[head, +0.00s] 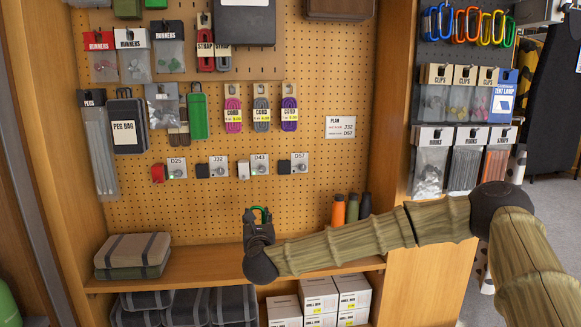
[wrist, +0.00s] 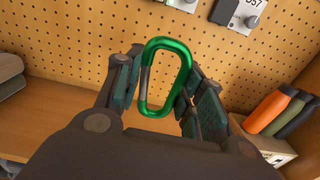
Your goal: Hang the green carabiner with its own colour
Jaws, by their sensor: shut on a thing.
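My gripper (head: 258,228) is shut on a green carabiner (head: 265,213), low in front of the pegboard and above the wooden shelf. In the wrist view the green carabiner (wrist: 168,43) stands upright between the two fingers of my gripper (wrist: 162,70), its upper end showing beyond the fingertips. A row of coloured carabiners hangs at the top right in the head view: a blue carabiner (head: 433,22), orange, red and yellow ones, and a green hanging carabiner (head: 508,33) at the right end.
A wooden upright (head: 397,110) separates the pegboard from the right-hand display. Below the carabiners hang clip packets (head: 435,90) and hook packets (head: 432,160). An orange bottle (head: 338,212) and two darker ones stand right of my gripper.

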